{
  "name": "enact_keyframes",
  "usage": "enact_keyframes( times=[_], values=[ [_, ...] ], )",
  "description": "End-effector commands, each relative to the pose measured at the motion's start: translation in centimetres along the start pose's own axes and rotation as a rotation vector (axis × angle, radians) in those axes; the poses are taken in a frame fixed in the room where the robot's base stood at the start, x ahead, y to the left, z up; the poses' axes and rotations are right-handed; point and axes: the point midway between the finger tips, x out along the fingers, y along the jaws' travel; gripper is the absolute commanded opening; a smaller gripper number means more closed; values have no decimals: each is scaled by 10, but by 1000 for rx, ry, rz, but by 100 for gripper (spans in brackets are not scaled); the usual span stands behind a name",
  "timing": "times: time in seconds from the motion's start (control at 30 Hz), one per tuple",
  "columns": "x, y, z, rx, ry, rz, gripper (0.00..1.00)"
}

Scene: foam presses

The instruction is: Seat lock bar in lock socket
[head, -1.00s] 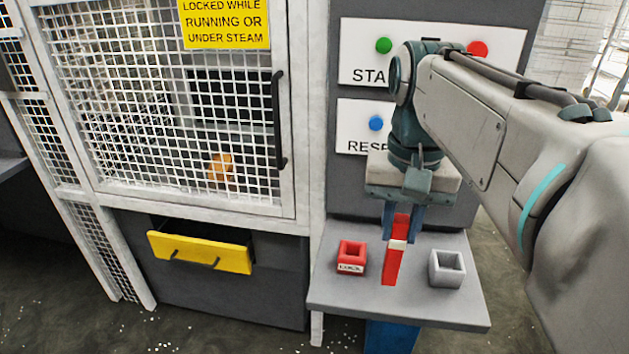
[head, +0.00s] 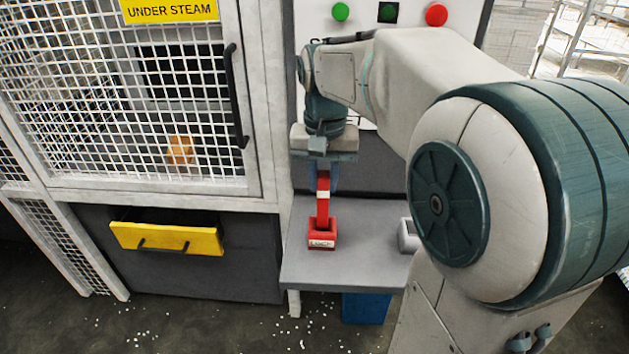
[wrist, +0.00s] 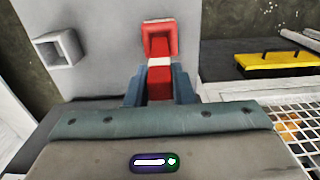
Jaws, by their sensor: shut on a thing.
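The red lock bar with a white band (head: 323,196) is held upright in my gripper (head: 322,180), over the red lock socket (head: 321,240) labelled LOCK on the grey shelf. In the head view the bar's lower end meets the socket's opening; how deep it sits I cannot tell. In the wrist view my gripper (wrist: 160,85) is shut on the bar (wrist: 159,75), and the bar's far end lines up with the socket (wrist: 160,24). The grey socket (head: 407,236) stands to the right, partly hidden by my arm.
A mesh guard door (head: 130,100) with a black handle (head: 236,95) stands to the left. A yellow drawer front (head: 167,238) juts out below it. A panel with green and red buttons (head: 436,14) is behind. The grey shelf (head: 300,272) is clear in front of the socket.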

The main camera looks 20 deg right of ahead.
Motion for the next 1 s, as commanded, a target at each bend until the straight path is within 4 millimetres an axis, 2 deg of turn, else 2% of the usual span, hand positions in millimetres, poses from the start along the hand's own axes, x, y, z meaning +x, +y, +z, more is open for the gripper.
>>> enact_keyframes(
  times=[0.1, 0.3, 0.4, 0.8, 0.83, 0.9, 1.0],
  values=[
    [3, 0, -1, 0, 0, 0, 0],
    [31, 0, 0, 0, -2, 1, 0],
    [39, 0, 0, 0, -1, 1, 0],
    [45, 0, 0, 0, 1, 0, 0],
    [45, 0, 0, 0, 0, 0, 27],
    [44, 0, 0, 0, 0, 0, 43],
    [44, 0, 0, 0, 0, 0, 43]
  ],
)
